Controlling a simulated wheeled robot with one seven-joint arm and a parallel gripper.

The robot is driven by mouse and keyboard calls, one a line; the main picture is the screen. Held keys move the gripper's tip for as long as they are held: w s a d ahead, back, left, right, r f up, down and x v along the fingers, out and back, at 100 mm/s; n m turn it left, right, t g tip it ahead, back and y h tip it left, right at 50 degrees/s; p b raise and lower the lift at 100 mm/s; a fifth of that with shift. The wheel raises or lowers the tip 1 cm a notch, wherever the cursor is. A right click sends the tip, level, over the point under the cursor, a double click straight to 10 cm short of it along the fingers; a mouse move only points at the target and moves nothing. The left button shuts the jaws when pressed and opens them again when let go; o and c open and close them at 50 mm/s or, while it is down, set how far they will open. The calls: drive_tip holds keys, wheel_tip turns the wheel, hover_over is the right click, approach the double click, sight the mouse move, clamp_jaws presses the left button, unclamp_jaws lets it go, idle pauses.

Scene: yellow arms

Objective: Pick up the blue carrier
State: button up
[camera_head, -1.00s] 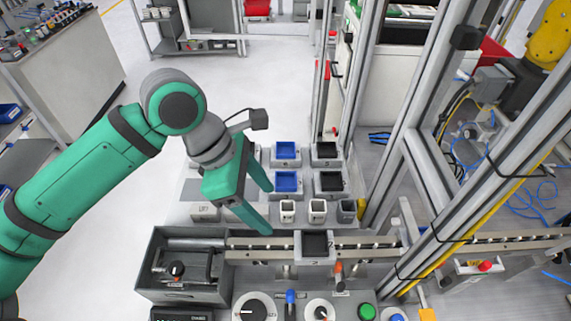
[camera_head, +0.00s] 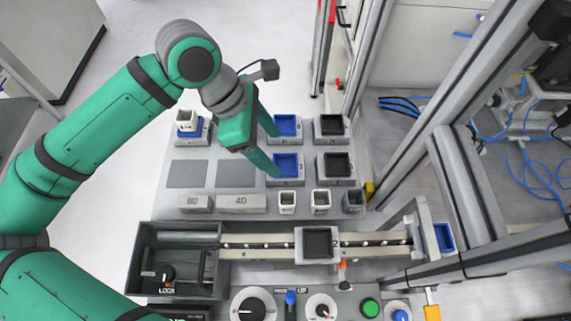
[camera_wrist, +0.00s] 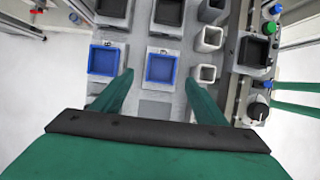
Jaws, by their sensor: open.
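Two blue carriers, shallow square trays on grey blocks, stand on the grey rack: a near one (camera_head: 287,168) and a far one (camera_head: 286,122). A third blue carrier (camera_head: 189,131) at the rack's far left has a white cup (camera_head: 186,118) on it. My green gripper (camera_head: 275,152) is open and empty, its fingertips beside the left sides of the near and far carriers in the head view. In the wrist view, one blue carrier (camera_wrist: 162,68) lies ahead between the open fingertips (camera_wrist: 158,82); another blue carrier (camera_wrist: 104,60) is left of it. Finger height above the rack is unclear.
Black carriers (camera_head: 334,166) stand right of the blue ones. Small cups (camera_head: 320,201) line the rack's front. A conveyor (camera_head: 268,246) with a black carrier (camera_head: 317,243) and a control panel (camera_head: 345,309) lie nearer. Metal frame posts (camera_head: 372,90) rise at right.

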sight(288, 167)
drive_tip(key=x, duration=0.4)
drive_tip(key=shift+s+d+f, duration=0.2)
drive_tip(key=shift+d, duration=0.05)
drive_tip(key=shift+d+f, duration=0.2)
drive_tip(key=shift+f, duration=0.3)
drive_tip(key=c, duration=1.1)
drive_tip(key=shift+r, duration=0.15)
